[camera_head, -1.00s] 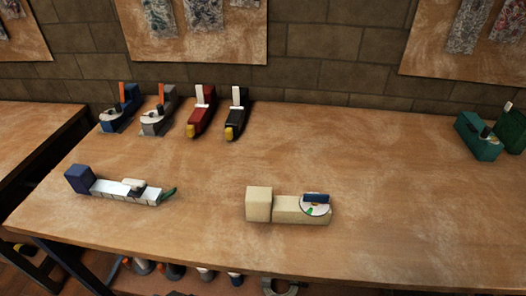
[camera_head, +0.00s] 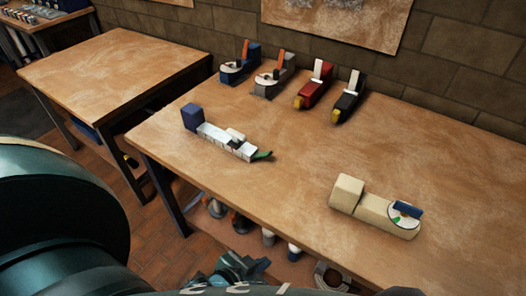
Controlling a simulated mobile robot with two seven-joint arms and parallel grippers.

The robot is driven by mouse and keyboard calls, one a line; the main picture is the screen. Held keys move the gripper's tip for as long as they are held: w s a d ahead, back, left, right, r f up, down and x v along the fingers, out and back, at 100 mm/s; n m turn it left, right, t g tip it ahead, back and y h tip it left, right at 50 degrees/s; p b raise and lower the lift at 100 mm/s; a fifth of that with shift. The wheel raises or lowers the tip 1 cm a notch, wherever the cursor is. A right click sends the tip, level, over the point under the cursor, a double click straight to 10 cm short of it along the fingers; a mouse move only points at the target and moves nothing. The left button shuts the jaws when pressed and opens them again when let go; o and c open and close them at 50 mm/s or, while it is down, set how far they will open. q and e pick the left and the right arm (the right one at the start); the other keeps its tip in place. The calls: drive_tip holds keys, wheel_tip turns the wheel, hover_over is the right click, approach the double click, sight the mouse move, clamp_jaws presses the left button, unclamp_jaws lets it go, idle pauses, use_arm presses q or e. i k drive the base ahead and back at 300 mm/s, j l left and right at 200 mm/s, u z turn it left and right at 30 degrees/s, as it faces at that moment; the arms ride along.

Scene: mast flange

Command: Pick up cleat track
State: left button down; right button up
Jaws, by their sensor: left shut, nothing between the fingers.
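A white segmented strip (camera_head: 228,141) lies on the wooden table, left of its middle. It has a dark blue block (camera_head: 192,117) at its far left end, a small white and dark piece on top, and a green tip (camera_head: 262,156) at its right end. It looks like the cleat track, but I cannot be sure. My left arm comes in large and dark teal at the left. What shows of my left gripper (camera_head: 238,270) is at the bottom edge, below and in front of the table, apart from the strip; it is shut and empty. My right gripper is out of view.
A beige block (camera_head: 372,210) with a disc and blue piece stands right of the strip. Blue (camera_head: 239,67), grey (camera_head: 272,80), red (camera_head: 315,88) and black (camera_head: 348,100) devices line the back. A second table (camera_head: 120,65) stands left across a gap. The tabletop between is clear.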

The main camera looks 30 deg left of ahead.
sight(193, 116)
drive_tip(key=u, duration=1.25)
drive_tip(key=i+j, duration=0.25)
drive_tip(key=j, duration=0.15)
drive_tip(key=i+j, duration=0.25)
drive_tip(key=j, duration=0.2)
drive_tip(key=i+j, duration=0.2)
drive_tip(key=j, duration=0.2)
drive_tip(key=i+j, duration=0.25)
drive_tip(key=j, duration=0.15)
drive_tip(key=i+j, duration=0.25)
drive_tip(key=j, duration=0.15)
drive_tip(key=i+j+z, duration=0.1)
drive_tip(key=z, duration=0.25)
drive_tip(key=j+z, duration=0.5)
drive_tip(key=z, duration=0.2)
drive_tip(key=i, duration=0.05)
